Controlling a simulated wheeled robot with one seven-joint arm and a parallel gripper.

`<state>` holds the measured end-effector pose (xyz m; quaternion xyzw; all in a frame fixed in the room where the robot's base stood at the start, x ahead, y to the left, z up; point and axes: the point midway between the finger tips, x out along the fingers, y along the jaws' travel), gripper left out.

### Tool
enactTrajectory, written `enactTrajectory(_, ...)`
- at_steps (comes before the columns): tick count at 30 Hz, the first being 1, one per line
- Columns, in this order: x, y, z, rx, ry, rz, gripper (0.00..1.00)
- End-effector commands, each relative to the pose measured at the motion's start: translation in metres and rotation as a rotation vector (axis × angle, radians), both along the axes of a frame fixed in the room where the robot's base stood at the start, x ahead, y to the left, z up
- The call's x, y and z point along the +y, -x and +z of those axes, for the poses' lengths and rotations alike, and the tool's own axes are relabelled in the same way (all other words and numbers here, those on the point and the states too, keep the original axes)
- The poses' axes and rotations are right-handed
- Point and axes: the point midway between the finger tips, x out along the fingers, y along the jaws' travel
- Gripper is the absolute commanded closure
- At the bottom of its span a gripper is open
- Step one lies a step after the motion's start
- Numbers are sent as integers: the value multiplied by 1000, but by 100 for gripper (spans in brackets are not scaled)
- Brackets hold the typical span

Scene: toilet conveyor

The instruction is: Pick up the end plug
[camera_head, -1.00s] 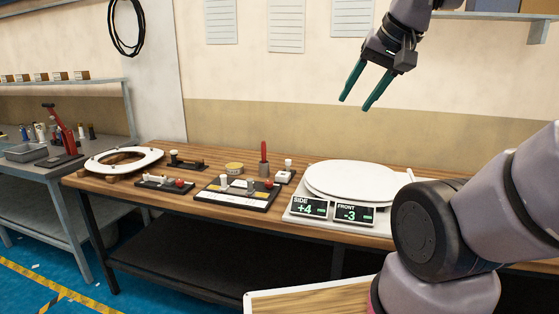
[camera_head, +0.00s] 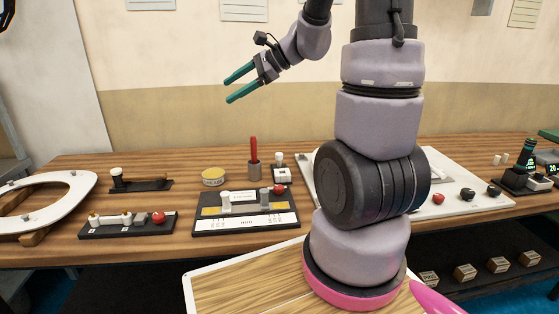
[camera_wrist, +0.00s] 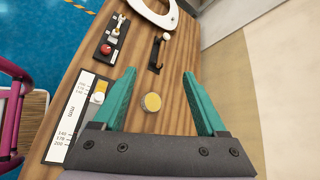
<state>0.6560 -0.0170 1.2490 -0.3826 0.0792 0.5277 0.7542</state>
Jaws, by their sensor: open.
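My gripper (camera_head: 227,92) is open and empty, with its green fingers pointing left, high above the table in the head view. In the wrist view its two fingers (camera_wrist: 159,73) spread on either side of a round yellow-topped tin (camera_wrist: 152,102), with the table well below. I cannot tell for sure which thing is the end plug. Small white and grey fittings and a red ball stand on a black holder (camera_head: 128,231). A measuring board (camera_head: 246,221) with a scale bears a grey upright piece (camera_head: 226,200) and a red knob (camera_head: 279,189).
A white toilet seat (camera_head: 72,207) rests on wooden blocks at the left. My arm hides part of the white board (camera_head: 465,182).

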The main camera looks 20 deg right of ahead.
Motion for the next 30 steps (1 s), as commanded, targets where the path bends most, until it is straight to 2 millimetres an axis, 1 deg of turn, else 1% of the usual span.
enactTrajectory(1, -11, -22, -17, 52, -74, -84, 26)
enactTrajectory(2, -17, -35, -26, 75, -120, -138, 26)
enactTrajectory(3, -28, -53, -38, 102, -176, -212, 26)
enactTrajectory(5, -47, -77, -58, 140, -256, -325, 26)
enactTrajectory(6, -61, -92, -74, 161, -305, -404, 26)
enactTrajectory(8, -85, -113, -99, 188, -372, -523, 26)
enactTrajectory(9, -103, -124, -117, 201, -408, -603, 26)
enactTrajectory(11, -129, -137, -143, 215, -456, -714, 26)
enactTrajectory(12, -145, -143, -159, 219, -481, -783, 26)
enactTrajectory(15, -183, -152, -195, 220, -526, -930, 26)
enactTrajectory(18, -210, -154, -221, 215, -549, -1032, 26)
enactTrajectory(20, -220, -154, -230, 209, -557, -1071, 26)
enactTrajectory(23, -229, -154, -242, 207, -563, -1104, 26)
enactTrajectory(26, -231, -154, -257, 207, -564, -1110, 26)
enactTrajectory(30, -230, -153, -288, 210, -564, -1109, 26)
